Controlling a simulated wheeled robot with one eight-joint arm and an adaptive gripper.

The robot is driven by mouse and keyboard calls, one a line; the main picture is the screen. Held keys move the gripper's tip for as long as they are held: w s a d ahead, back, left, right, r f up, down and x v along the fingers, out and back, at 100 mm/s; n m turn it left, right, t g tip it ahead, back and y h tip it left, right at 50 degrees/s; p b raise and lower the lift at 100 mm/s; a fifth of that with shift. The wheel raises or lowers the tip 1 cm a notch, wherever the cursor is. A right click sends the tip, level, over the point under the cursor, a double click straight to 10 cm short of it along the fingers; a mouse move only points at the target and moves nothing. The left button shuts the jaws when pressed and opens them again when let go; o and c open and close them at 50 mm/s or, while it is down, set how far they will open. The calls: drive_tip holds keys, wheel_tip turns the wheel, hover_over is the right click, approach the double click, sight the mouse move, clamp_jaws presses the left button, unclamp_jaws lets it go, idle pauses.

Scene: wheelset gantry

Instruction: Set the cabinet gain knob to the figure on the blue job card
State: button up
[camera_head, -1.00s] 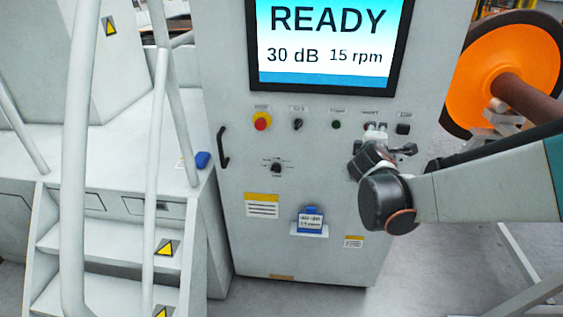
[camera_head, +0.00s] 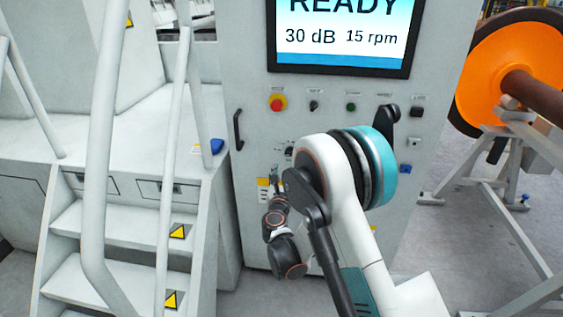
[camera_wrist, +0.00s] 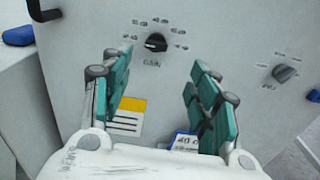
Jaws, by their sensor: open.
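The black gain knob (camera_wrist: 156,43) is on the cabinet face inside an arc of small marks, above the word GAIN; I cannot tell its setting. It also shows in the head view (camera_head: 289,151), just above my arm. My gripper (camera_wrist: 160,75) is open and empty, its two green-padded fingers apart below the knob and not touching it. The blue job card (camera_wrist: 186,141) shows partly between the fingers low in the wrist view; its figure is not legible. My arm hides it in the head view. The cabinet screen (camera_head: 340,38) reads READY, 30 dB, 15 rpm.
A red stop button (camera_head: 277,103) and other small controls line the cabinet above. A second dark knob (camera_wrist: 283,73) is to the right in the wrist view. White steps with rails (camera_head: 108,150) stand left. An orange wheel (camera_head: 497,70) is at right. A blue item (camera_head: 216,146) lies left.

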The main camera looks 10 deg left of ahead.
drive_tip(key=w+b, duration=0.3)
drive_tip(key=w, duration=1)
drive_tip(key=shift+w+f+b, duration=0.2)
drive_tip(key=shift+w+b, duration=0.1)
drive_tip(key=shift+w, duration=0.05)
drive_tip(key=c, duration=1.1)
